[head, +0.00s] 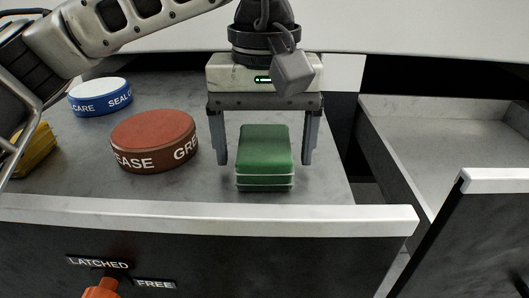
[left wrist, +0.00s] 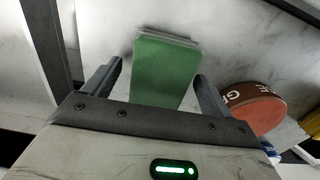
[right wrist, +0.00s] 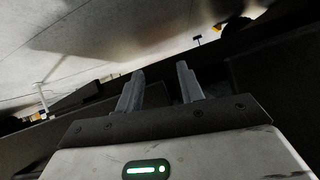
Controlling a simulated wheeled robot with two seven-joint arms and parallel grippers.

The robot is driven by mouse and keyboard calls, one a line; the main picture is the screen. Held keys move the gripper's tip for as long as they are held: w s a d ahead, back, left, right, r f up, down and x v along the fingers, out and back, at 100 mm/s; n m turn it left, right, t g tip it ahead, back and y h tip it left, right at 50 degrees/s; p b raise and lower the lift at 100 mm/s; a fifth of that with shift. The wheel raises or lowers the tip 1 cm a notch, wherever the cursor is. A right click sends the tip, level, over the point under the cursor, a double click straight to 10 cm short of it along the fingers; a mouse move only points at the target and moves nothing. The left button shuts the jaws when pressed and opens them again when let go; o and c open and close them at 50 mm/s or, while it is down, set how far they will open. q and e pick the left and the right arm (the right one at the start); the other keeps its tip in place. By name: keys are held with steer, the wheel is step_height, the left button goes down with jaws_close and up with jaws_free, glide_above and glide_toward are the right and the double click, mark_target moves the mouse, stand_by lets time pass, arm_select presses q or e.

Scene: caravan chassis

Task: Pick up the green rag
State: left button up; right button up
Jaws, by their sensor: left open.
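The green rag (head: 265,158) is a folded, block-shaped stack on the grey counter, near its front edge. My left gripper (head: 265,160) points down over it, open, with one finger on each side of the rag. In the left wrist view the rag (left wrist: 165,70) lies between the two spread fingers (left wrist: 160,82), with a gap visible on both sides. My right gripper (right wrist: 160,90) shows only in the right wrist view, with its fingers apart and nothing between them, away from the rag.
A brown grease tin (head: 153,141) stands left of the rag, with a blue and white seal care tin (head: 99,96) behind it. A yellow item (head: 37,150) is at the far left. A raised light lip (head: 210,215) edges the counter's front. An open tray-like compartment (head: 440,140) is at right.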

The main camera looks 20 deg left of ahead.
arm_select(q)
steer(key=shift+f, duration=0.4)
steer(key=c, duration=1.1)
steer(key=shift+r, duration=0.15)
steer(key=shift+r, duration=0.25)
step_height(320, 180, up, 2)
steer(key=shift+r, duration=0.1)
steer(key=d+r, duration=0.1)
steer(key=s+d+r, duration=0.1)
steer(key=r, duration=0.1)
steer(key=d+r, duration=0.2)
steer(key=shift+s, duration=0.35)
steer(key=shift+s+d+r+p, duration=0.15)
steer(key=shift+s+d+r, duration=0.65)
steer(key=shift+d, duration=0.65)
steer(key=shift+s+d+r+p, duration=0.1)
steer(key=shift+s+d+r, duration=0.7)
steer(key=shift+d, duration=0.65)
steer(key=shift+s+d+r+p, duration=0.15)
steer(key=shift+s+d+r, duration=0.65)
steer(key=shift+d, duration=0.65)
